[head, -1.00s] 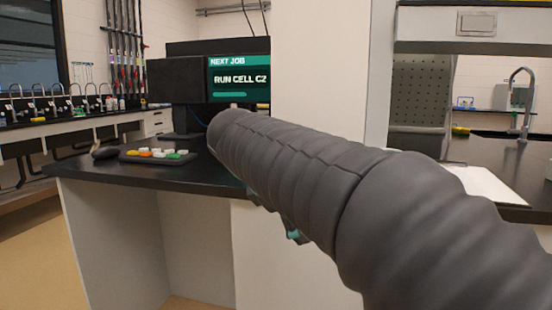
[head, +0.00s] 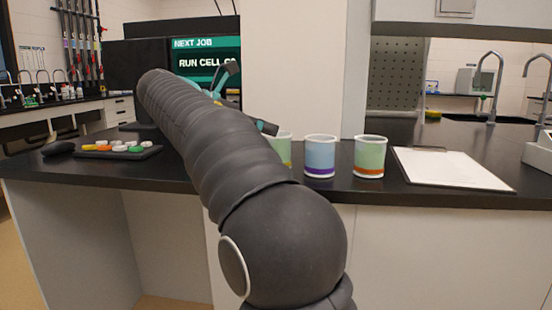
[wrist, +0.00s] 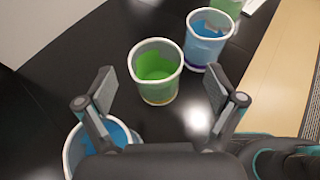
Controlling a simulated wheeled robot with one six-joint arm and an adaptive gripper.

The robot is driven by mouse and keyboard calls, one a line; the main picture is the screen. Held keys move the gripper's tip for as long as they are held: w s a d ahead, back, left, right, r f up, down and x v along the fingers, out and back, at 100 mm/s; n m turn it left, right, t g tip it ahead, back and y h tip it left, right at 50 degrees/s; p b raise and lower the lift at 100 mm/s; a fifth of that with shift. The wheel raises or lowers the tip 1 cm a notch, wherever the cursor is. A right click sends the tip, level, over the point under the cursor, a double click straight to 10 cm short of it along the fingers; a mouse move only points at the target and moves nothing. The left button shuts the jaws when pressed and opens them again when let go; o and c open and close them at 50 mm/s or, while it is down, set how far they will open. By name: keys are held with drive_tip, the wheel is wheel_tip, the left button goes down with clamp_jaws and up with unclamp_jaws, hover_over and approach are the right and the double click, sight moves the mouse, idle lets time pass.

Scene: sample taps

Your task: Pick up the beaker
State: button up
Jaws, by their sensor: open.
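Several beakers stand upright on the black bench. In the head view there is a blue one with a purple band (head: 320,157), a green one with an orange band (head: 369,157) and a green one with a yellowish band (head: 284,150), partly hidden by my arm. My gripper (head: 250,100) is open and empty above the bench, left of the blue beaker. In the wrist view the yellow-banded green beaker (wrist: 155,72) lies ahead, between the lines of my fingers (wrist: 160,84). Another blue beaker (wrist: 72,155) is at lower left, partly behind my left finger; my arm hides it in the head view.
A tray of coloured caps (head: 118,150) and a dark mouse (head: 58,149) lie at left. A monitor (head: 205,65) stands behind my arm, reading "RUN CELL". A clipboard with white paper (head: 450,168) lies right of the beakers. A white wall panel (head: 292,65) rises behind them.

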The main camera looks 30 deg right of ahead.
sight(286, 138)
drive_tip(key=x, duration=0.2)
drive_tip(key=shift+d+f, duration=0.15)
drive_tip(key=shift+d, duration=0.1)
drive_tip(key=shift+w+f+b+x, duration=0.15)
drive_tip(key=shift+b+x, duration=0.25)
drive_tip(key=shift+x, duration=0.95)
drive_tip(key=shift+w+f+b+x, duration=0.1)
drive_tip(key=shift+f+b+x, duration=0.2)
drive_tip(key=shift+x, duration=1)
drive_tip(key=shift+a+r, duration=0.15)
drive_tip(key=shift+a, duration=0.05)
drive_tip(key=c, duration=1.1)
wheel_tip(286, 138, up, 10)
drive_tip(key=p, duration=0.3)
drive_tip(key=shift+p, duration=0.4)
